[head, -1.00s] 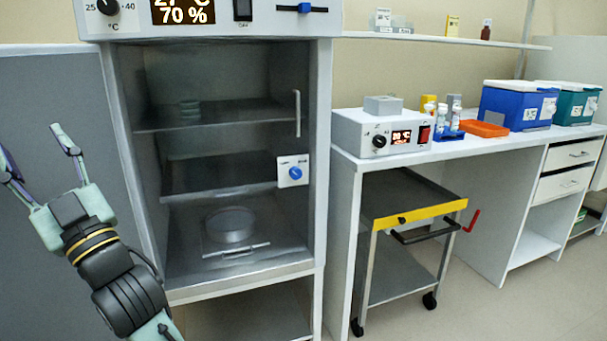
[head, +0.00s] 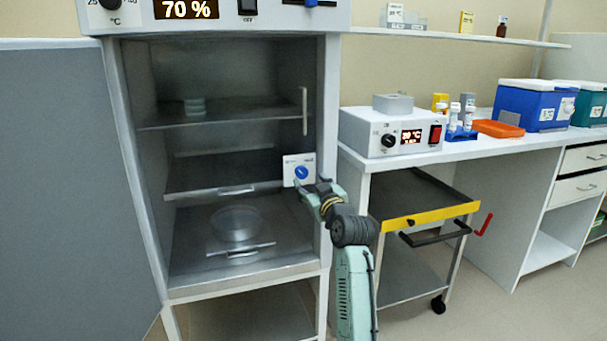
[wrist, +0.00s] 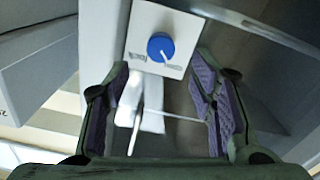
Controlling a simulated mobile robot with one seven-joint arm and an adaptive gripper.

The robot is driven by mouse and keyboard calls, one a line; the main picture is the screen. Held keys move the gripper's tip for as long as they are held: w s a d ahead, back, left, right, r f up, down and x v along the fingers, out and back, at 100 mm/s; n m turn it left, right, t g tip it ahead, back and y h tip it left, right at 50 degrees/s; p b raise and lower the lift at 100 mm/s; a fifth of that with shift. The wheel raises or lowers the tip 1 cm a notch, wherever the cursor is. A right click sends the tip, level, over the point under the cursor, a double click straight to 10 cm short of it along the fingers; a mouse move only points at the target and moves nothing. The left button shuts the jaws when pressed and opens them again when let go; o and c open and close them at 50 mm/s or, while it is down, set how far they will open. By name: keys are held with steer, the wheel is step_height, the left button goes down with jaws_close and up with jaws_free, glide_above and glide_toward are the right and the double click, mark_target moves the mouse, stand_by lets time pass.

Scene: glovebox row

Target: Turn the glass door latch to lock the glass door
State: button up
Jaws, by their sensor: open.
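The glass door latch (head: 302,172) is a blue knob on a white plate at the right side of the cabinet opening. It also shows in the wrist view, top centre (wrist: 160,47), with a pale pointer mark slanting down and right and small lettering on the plate too small to read surely. The clear glass door with its upright handle (head: 305,110) appears shut across the cabinet front. My gripper (head: 312,188) is just below and right of the latch. In the wrist view its open fingers (wrist: 160,80) stand either side below the knob, apart from it, with nothing held.
A large grey outer door (head: 60,180) stands open at the left. Inside the cabinet are metal shelves and a round glass dish (head: 236,222). A bench with a heater box (head: 392,133) and a yellow-edged cart (head: 430,215) stand right of my arm.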

mark_target(303, 174)
steer(key=p+x, duration=0.1)
steer(key=x, duration=0.6)
steer(key=shift+w+a, duration=0.1)
steer(key=shift+w, duration=0.2)
steer(key=c, duration=1.1)
steer(key=shift+c, duration=0.2)
